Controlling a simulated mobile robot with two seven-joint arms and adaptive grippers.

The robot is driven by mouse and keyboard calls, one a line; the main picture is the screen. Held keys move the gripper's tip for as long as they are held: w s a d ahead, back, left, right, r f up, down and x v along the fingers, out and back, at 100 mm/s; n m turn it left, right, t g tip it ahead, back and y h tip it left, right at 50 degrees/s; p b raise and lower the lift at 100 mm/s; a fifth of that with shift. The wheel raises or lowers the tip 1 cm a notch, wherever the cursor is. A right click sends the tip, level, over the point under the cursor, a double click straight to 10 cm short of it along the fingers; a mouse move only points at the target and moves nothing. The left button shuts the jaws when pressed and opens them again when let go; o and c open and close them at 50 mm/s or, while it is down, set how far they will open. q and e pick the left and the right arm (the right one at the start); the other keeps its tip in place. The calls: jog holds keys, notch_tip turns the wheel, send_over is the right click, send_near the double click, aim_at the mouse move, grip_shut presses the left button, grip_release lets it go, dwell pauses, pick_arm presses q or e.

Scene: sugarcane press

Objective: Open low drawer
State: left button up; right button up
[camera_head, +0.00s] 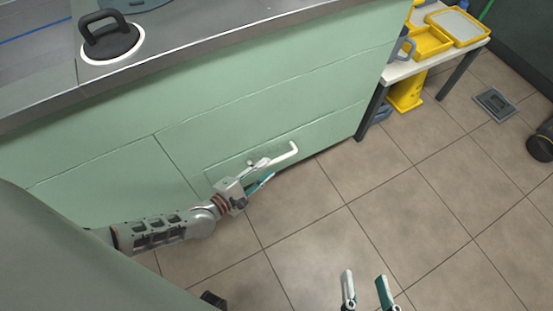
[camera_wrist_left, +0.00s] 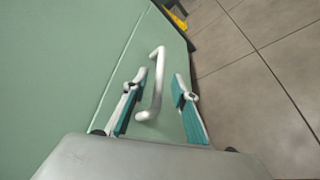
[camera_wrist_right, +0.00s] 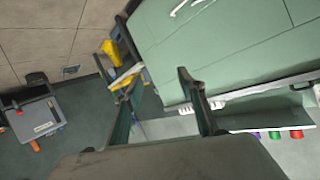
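The low drawer (camera_head: 310,140) is a pale green panel near the floor in the head view, and its front looks flush with the cabinet. Its white bar handle (camera_head: 285,156) sticks out from it. My left gripper (camera_head: 264,174) is open at the handle. In the left wrist view the handle (camera_wrist_left: 156,85) lies between the two spread fingers of my left gripper (camera_wrist_left: 157,95); I cannot tell if they touch it. My right gripper (camera_head: 366,290) is open and empty above the floor, away from the drawer; it also shows in the right wrist view (camera_wrist_right: 158,90).
A grey counter (camera_head: 190,50) with a black-handled round lid (camera_head: 108,40) tops the cabinet. A small table (camera_head: 440,55) with yellow trays (camera_head: 430,42) stands at the right. The tiled floor (camera_head: 350,220) before the drawer is clear, apart from my right gripper above it.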

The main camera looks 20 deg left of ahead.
aim_at(279, 158)
pick_arm(q)
jog(key=b+x, duration=0.1)
jog(key=x, duration=0.4)
jog(key=shift+w+d+f, duration=0.1)
jog(key=shift+d+f, duration=0.05)
jog(key=shift+f, duration=0.1)
jog(key=shift+b+x, duration=0.3)
jog(key=shift+x, duration=0.5)
pick_arm(e)
jog(key=shift+s+a+f+m, duration=0.15)
jog(key=shift+a+m, duration=0.4)
jog(key=shift+s+a+f+m, duration=0.1)
jog(key=shift+s+a+m, duration=0.05)
jog(key=shift+a+m, duration=0.4)
pick_arm(q)
jog(key=shift+r, duration=0.25)
jog(key=shift+c, duration=0.4)
grip_shut()
